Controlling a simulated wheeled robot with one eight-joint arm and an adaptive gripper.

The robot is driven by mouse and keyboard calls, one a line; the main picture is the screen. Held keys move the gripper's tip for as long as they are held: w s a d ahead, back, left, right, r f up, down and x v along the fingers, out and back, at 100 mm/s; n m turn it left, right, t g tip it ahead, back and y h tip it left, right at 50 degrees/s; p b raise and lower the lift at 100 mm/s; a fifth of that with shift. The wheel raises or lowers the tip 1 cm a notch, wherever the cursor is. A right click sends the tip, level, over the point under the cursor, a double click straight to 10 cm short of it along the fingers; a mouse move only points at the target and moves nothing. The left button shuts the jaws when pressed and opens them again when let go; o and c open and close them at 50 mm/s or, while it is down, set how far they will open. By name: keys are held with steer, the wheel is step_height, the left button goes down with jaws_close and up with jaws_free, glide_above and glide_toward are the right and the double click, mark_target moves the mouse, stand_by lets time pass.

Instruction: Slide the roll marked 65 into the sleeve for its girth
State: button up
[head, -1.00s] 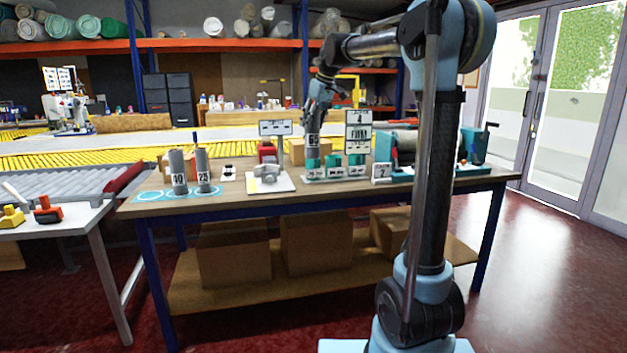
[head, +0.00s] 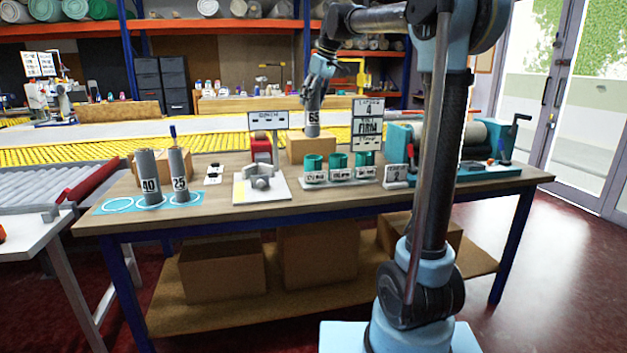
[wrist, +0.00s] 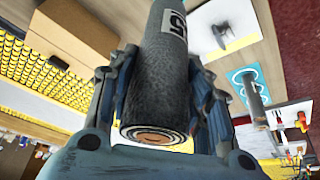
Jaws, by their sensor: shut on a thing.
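The grey roll marked 65 (head: 313,119) hangs upright in my gripper (head: 313,98), held above the table near the left green sleeve. In the wrist view the roll (wrist: 160,85) sits between the two fingers, its spiral end facing the camera. Three green sleeves stand in a row on a pale base: left sleeve (head: 315,163), middle sleeve (head: 338,162), right sleeve (head: 365,159). Each has a white label, too small to read. The roll's lower end appears above and behind the left sleeve, apart from it.
Rolls marked 40 (head: 148,170) and 25 (head: 178,170) stand on a blue ringed mat at left. A grey gauge on a white plate (head: 262,188) stands left of the sleeves. A sign (head: 367,123) rises behind them. A cardboard box (head: 303,146) is behind.

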mark_target(319, 130)
step_height(319, 130, down, 18)
steer(key=shift+w, duration=0.2)
stand_by(0.5)
steer(key=o, duration=1.2)
steer(key=shift+f, duration=0.1)
steer(key=v, duration=1.2)
steer(key=shift+d, duration=0.1)
